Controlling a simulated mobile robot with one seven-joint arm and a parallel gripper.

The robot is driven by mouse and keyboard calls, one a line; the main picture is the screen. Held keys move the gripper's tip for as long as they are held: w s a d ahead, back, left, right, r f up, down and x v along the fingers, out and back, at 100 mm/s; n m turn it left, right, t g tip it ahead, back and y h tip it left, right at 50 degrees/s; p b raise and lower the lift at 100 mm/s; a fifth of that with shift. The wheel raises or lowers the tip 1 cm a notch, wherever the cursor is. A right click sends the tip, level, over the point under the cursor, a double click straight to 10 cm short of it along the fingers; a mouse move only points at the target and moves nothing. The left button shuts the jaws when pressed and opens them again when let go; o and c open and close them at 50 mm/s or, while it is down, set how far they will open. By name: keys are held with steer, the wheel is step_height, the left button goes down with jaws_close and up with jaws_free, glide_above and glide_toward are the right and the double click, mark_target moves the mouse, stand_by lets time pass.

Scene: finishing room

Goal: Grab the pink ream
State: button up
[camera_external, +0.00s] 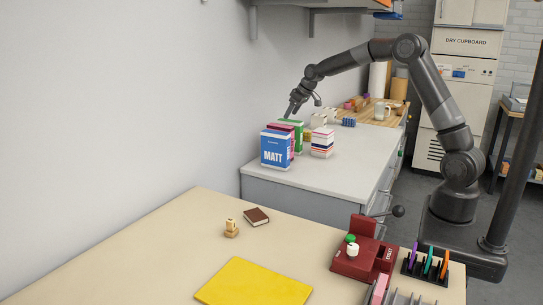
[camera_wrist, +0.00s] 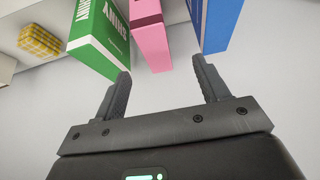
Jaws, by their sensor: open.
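The pink ream (camera_wrist: 148,32) stands between a green pack (camera_wrist: 100,38) and a blue pack (camera_wrist: 214,22) in the wrist view. In the external view only part of the pink ream (camera_external: 291,140) shows behind the blue MATT pack (camera_external: 274,150), with the green pack (camera_external: 297,127) behind it. My gripper (camera_wrist: 164,76) is open and empty, its fingers spread beneath the pink ream in the wrist picture. In the external view my gripper (camera_external: 292,110) is above the packs, close to their tops. I cannot tell whether it touches any.
A white striped pack (camera_external: 322,143) stands to the right of the row on the grey counter (camera_external: 345,165). A yellow checked block (camera_wrist: 39,41) lies left of the green pack in the wrist view. A wall (camera_external: 130,90) runs along the left. The counter's front is clear.

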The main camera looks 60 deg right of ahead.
mark_target(281, 126)
steer(key=shift+w+d+f, duration=0.55)
steer(key=shift+w+f, duration=0.15)
steer(key=shift+f, duration=0.1)
steer(key=x, duration=0.5)
steer(key=shift+w+f, duration=0.1)
steer(key=x, duration=0.5)
steer(key=shift+w, duration=0.45)
steer(key=shift+f, duration=0.15)
steer(key=shift+c, duration=0.3)
jaws_close()
